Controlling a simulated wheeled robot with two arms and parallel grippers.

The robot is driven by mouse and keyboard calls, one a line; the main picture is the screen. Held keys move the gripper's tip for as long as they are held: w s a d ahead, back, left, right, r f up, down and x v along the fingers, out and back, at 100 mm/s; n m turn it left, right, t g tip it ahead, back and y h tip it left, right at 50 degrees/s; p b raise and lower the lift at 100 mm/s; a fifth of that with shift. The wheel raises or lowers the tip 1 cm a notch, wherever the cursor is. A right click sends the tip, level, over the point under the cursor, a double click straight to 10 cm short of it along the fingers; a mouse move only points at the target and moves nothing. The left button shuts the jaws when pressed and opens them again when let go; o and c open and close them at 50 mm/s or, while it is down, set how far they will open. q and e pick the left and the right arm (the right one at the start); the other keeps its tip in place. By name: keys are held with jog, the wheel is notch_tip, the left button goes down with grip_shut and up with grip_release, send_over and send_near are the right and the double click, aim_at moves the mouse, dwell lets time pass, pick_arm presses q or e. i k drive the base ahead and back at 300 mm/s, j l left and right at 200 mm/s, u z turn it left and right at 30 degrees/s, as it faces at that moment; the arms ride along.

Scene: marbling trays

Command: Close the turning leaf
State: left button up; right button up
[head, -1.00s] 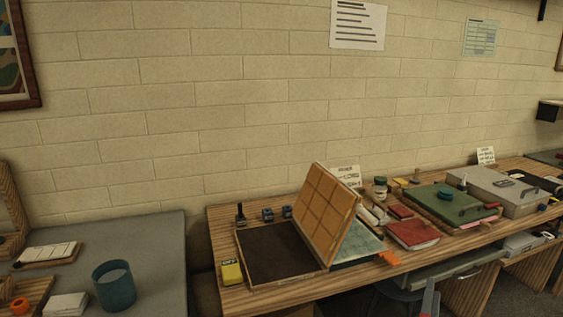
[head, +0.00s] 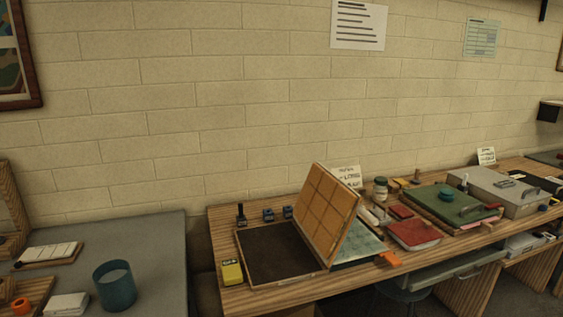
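The turning leaf (head: 326,212) is a wooden panel with a grid of orange-brown squares. It stands tilted up, leaning to the right, along the right side of a shallow dark tray (head: 275,254) on the wooden bench. The tray's dark inside is uncovered. An orange tab (head: 388,259) sticks out near the bench's front edge, right of the leaf's foot. Neither of my grippers shows in the head view.
A yellow box (head: 231,271) stands left of the tray, and small dark stamps stand behind it. A red book (head: 413,235), a green board (head: 450,206) and a grey case (head: 505,188) lie to the right. An open drawer (head: 455,273) juts out below the bench.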

aim_at(325, 209)
jog(key=i+l+u, duration=0.35)
jog(key=l, duration=0.7)
jog(key=i+l+u, duration=0.1)
jog(key=l+u, duration=0.3)
jog(key=l, duration=0.7)
jog(key=l+u, duration=0.35)
jog(key=l, duration=0.75)
